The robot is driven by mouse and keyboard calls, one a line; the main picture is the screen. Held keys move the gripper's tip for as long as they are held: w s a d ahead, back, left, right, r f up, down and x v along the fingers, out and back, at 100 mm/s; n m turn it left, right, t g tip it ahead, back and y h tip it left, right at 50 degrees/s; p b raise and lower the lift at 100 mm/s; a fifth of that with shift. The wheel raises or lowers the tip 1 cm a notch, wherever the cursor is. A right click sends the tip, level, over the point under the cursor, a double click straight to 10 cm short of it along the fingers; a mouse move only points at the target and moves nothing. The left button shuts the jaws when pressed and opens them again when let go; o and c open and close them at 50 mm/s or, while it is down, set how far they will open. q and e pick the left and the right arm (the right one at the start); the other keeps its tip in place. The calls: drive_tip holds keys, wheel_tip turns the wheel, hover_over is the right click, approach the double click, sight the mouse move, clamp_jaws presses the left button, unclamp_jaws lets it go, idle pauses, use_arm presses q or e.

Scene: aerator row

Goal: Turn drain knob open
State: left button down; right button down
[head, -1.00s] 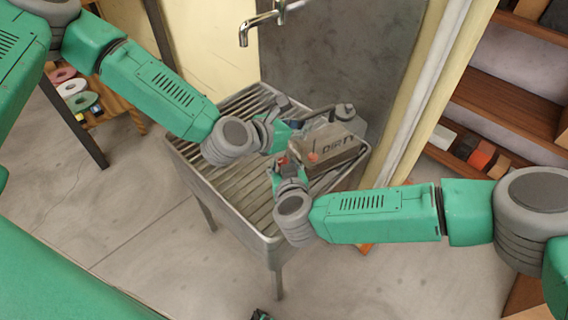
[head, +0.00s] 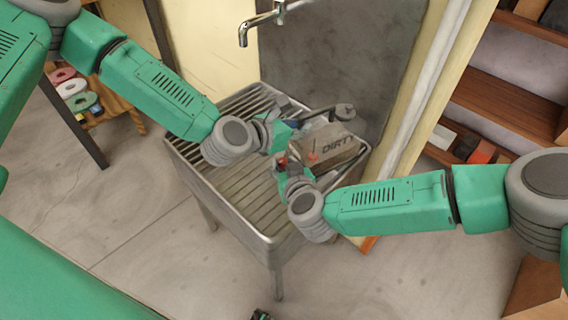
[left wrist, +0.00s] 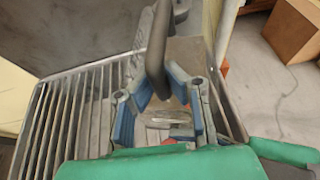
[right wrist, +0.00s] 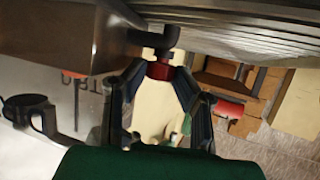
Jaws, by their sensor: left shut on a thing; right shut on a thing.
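A grey box marked DIRTY (head: 335,145) rests on a slatted metal drainboard. A dark carrying handle (head: 325,108) rises above it; the handle also shows in the left wrist view (left wrist: 157,50). My left gripper (head: 290,125) is shut on this handle, its blue-padded fingers on either side of it (left wrist: 165,95). A red drain knob (right wrist: 160,70) sits on a dark spout at the box. My right gripper (right wrist: 160,75) is shut on the knob from the front side of the box. In the head view my wrists partly hide the knob and contact.
The drainboard (head: 225,175) has bare slats at left. A faucet (head: 262,18) hangs above the far side. A wooden post stands close at right, with shelves (head: 510,85) beyond. Coloured rolls (head: 72,88) lie on a rack at far left.

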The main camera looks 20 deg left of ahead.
drive_tip(key=c, duration=1.6)
unclamp_jaws()
drive_tip(key=v, duration=1.2)
drive_tip(key=shift+f, duration=0.1)
